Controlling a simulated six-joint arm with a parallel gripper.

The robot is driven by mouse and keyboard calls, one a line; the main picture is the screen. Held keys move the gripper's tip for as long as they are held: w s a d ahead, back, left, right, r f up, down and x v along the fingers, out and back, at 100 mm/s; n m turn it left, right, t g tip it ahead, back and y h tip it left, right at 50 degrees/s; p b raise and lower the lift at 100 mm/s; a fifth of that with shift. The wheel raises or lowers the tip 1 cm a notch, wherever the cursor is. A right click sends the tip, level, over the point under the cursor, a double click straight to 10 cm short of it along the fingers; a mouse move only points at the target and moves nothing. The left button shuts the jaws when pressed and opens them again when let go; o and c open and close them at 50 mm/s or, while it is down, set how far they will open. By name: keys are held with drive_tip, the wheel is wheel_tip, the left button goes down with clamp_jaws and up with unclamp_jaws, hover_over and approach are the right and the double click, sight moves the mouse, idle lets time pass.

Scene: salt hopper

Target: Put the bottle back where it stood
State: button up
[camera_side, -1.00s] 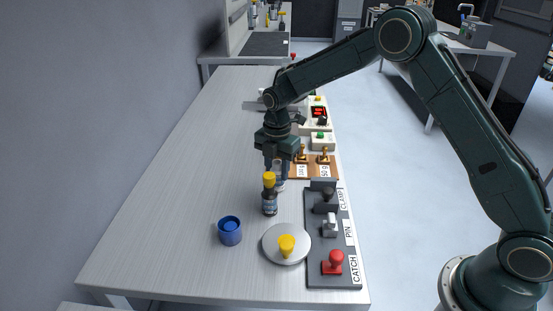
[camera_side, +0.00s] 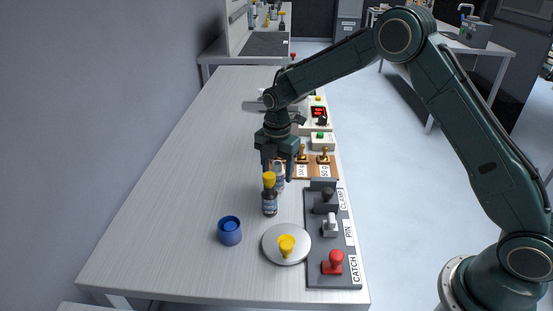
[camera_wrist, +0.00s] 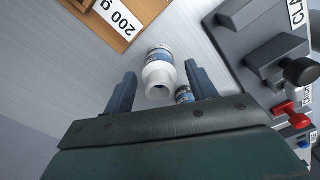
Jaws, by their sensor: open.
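A white open-topped bottle with a blue label (camera_wrist: 160,75) stands on the table between the fingers of my gripper. It also shows in the side view (camera_side: 279,182), partly hidden behind a dark bottle with a yellow cap (camera_side: 269,196). My gripper (camera_side: 278,178) points down and is open, with one finger on each side of the white bottle. In the wrist view, gaps show between the bottle and both fingertips (camera_wrist: 162,76). A second small labelled bottle (camera_wrist: 184,95) shows partly behind the gripper's edge.
A blue cup (camera_side: 230,236) and a round metal plate (camera_side: 272,253) with a yellow piece (camera_side: 287,244) lie nearer the front. A grey panel (camera_side: 318,274) with CLAMP, PIN and CATCH handles runs along the right edge. A wooden weight board (camera_side: 313,172) stands beside the gripper. The table's left is clear.

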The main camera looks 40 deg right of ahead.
sight(278, 170)
wheel_tip(278, 170, up, 12)
idle(0.6)
drive_tip(key=shift+r, duration=0.1)
idle(0.4)
drive_tip(key=s+d+r+m+t, duration=0.1)
drive_tip(key=s+r+m, duration=0.45)
drive_tip(key=s, duration=0.35)
drive_tip(key=s+d+r+m+t, duration=0.2)
drive_tip(key=s+r+m, duration=0.3)
drive_tip(key=s+r, duration=0.25)
drive_tip(key=s+f+m+t, duration=0.2)
drive_tip(key=s+m, duration=0.8)
drive_tip(key=s, duration=0.8)
drive_tip(key=shift+s+d+f+m+t, duration=0.3)
drive_tip(key=shift+s+d+f+m, duration=0.05)
drive_tip(key=shift+f, duration=0.25)
